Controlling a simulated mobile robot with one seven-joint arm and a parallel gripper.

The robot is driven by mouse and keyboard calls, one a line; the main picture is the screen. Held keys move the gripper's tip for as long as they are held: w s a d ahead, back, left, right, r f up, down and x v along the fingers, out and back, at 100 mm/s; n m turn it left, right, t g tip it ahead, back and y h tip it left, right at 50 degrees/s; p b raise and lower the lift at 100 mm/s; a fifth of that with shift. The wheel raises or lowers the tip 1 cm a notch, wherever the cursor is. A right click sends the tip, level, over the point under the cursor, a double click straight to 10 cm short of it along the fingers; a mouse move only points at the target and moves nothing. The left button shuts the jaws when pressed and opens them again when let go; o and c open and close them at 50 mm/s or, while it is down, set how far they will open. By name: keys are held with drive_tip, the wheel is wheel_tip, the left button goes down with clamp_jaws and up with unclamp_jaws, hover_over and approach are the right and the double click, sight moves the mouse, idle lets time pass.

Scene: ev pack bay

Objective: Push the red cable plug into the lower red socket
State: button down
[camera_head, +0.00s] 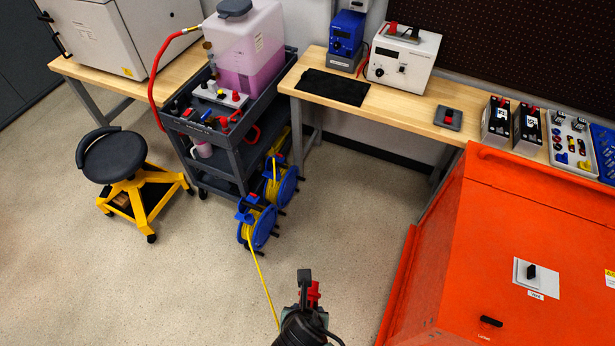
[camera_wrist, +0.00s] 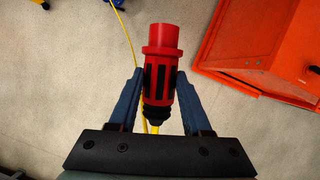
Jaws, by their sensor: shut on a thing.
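The red cable plug (camera_wrist: 160,42) has a smooth red collar and a black-ribbed red body with a dark rear end. My gripper (camera_wrist: 160,80) is shut on its body from both sides in the wrist view, with the red collar pointing away from me. In the head view my gripper (camera_head: 307,287) is at the bottom centre, above open floor, and partly covers the red plug (camera_head: 314,294). I cannot make out the lower red socket in either view.
An orange cabinet (camera_head: 480,225) stands close on the right. Blue reels (camera_head: 262,225) with yellow cable (camera_head: 262,280) stand on the floor by a grey cart (camera_head: 222,140). A yellow stool (camera_head: 135,195) is at left. A wooden bench (camera_head: 400,112) runs behind. The middle floor is mostly clear.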

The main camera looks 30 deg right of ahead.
drive_tip(key=w+d+r, duration=0.2)
drive_tip(key=w+r, duration=0.2)
drive_tip(key=r, duration=0.5)
drive_tip(key=w+d+r, duration=0.3)
drive_tip(key=w+r, duration=0.2)
drive_tip(key=r, duration=0.5)
drive_tip(key=w+d+r, duration=0.2)
drive_tip(key=w+r, duration=0.2)
drive_tip(key=r, duration=0.6)
drive_tip(key=shift+w+d, duration=0.2)
drive_tip(key=shift+d, duration=0.05)
idle(0.9)
